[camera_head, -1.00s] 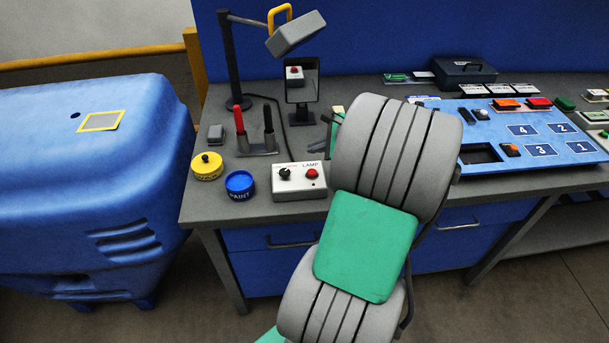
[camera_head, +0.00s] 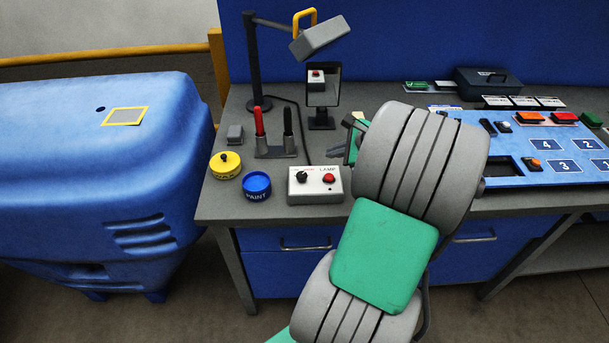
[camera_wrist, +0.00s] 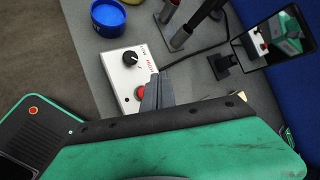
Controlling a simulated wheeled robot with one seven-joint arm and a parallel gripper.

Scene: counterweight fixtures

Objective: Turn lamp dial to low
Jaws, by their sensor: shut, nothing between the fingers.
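The lamp box (camera_head: 316,196) is a small pale box with a black dial (camera_head: 302,177) on its left and a red button (camera_head: 328,179) on its right. It stands near the bench's front edge. The wrist view shows the same box, with the dial (camera_wrist: 130,58) uncovered; I cannot read its setting. My gripper (camera_wrist: 159,84) is shut and empty, its dark fingers over the box's edge and partly covering the red button. The fingers are apart from the dial in that picture. In the head view my arm hides most of the gripper.
A blue paint pot (camera_head: 256,185) and a yellow pot (camera_head: 226,165) stand left of the box. Behind are a holder with red and black tools (camera_head: 275,148), a small mirror (camera_head: 323,85) on a stand and the desk lamp (camera_head: 320,37). A blue numbered panel (camera_head: 515,175) lies right.

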